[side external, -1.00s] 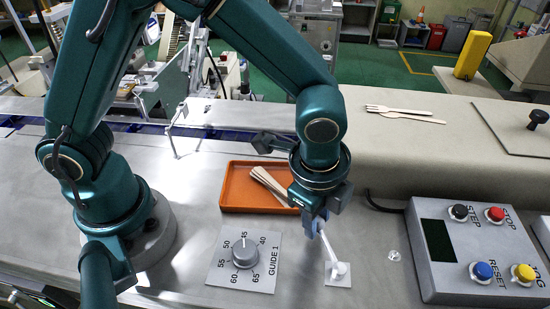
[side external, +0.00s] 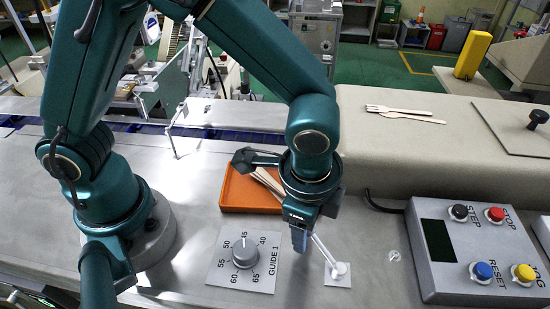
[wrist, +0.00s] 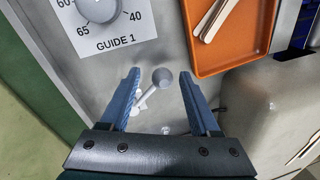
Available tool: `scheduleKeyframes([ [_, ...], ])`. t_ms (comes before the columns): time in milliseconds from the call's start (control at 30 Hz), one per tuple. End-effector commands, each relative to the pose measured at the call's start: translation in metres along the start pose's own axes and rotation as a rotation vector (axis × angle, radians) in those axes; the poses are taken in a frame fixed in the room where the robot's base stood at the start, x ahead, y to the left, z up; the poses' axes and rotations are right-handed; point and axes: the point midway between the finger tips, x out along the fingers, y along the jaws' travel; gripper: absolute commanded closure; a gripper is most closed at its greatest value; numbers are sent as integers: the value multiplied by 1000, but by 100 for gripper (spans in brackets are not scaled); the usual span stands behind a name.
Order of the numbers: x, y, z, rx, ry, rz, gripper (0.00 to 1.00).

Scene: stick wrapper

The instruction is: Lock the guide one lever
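The guide one lever, a white rod on a small white plate (side external: 337,280), stands right of the GUIDE 1 dial. Its rod (side external: 323,248) leans up and to the left from the pivot in the side view. My gripper (side external: 299,242) is at the upper end of the rod, and whether they touch is unclear. In the wrist view my gripper (wrist: 160,74) has its two blue fingers well apart. The lever's round grey knob (wrist: 162,77) shows between the fingertips, with clear gaps on both sides. The plate is mostly hidden in the wrist view.
The GUIDE 1 dial (side external: 245,253) sits left of the lever. An orange tray (side external: 236,194) with wooden sticks lies behind my gripper. A grey button box (side external: 440,295) stands to the right. Wooden cutlery (side external: 403,113) lies on the beige cover behind.

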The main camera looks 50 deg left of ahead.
Motion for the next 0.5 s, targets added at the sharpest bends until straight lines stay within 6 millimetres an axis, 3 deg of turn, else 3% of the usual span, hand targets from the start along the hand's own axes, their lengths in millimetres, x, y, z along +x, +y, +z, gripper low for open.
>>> scheduleKeyframes([
  [233, -3, 0, 0, 1, 1, -1, 37],
  [500, -37, -1, -1, 1, 5, -3, 37],
])
